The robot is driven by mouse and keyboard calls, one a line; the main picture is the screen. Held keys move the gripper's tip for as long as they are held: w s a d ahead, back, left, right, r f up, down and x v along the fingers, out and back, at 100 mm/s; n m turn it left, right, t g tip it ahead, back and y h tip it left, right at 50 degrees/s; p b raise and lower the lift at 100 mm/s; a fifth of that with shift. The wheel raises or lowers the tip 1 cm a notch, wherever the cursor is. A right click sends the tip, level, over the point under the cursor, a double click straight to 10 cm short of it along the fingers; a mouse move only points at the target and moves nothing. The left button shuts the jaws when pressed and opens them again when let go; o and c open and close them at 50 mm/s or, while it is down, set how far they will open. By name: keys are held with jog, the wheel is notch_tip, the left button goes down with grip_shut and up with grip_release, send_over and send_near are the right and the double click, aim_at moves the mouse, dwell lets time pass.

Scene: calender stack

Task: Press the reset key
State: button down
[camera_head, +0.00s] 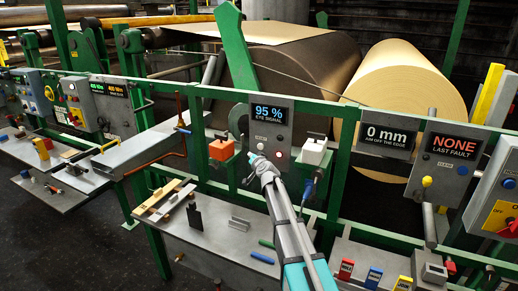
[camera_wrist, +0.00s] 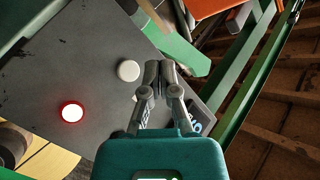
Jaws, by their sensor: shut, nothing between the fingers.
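The eye signal panel (camera_head: 288,137) is a dark box on the green rail, with a screen (camera_head: 268,113) reading 95 %. In the wrist view the panel face (camera_wrist: 50,70) carries a white round button (camera_wrist: 128,70) and a round red-rimmed glowing one (camera_wrist: 72,113). The glowing one also shows in the head view (camera_head: 279,154). No label marks either as the reset key. My gripper (camera_wrist: 160,66) is shut and empty, its fingertips just beside the white button, apart from it in the picture. In the head view my gripper (camera_head: 253,158) is in front of the panel's lower left.
An orange box (camera_head: 221,149) and a white box (camera_head: 314,152) flank the panel on brackets. A shelf (camera_head: 207,239) with loose parts lies below. More displays, including one reading NONE, last fault (camera_head: 452,155), hang to the right. Large paper rolls (camera_head: 405,100) stand behind the rail.

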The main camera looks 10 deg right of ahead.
aim_at(259, 149)
jog(key=shift+w+d, duration=0.85)
jog(key=shift+w, duration=0.3)
jog(key=shift+w+d, duration=0.8)
jog(key=shift+w, duration=0.3)
jog(key=shift+w+d, duration=0.55)
jog(key=shift+w, duration=0.1)
dwell(1.4)
jog(key=shift+s+a, duration=0.5)
jog(key=shift+s, duration=0.2)
dwell(0.3)
jog(key=shift+s+a, duration=0.75)
jog(key=shift+s, duration=0.3)
jog(key=shift+s+a, duration=0.75)
jog(key=shift+s, duration=0.25)
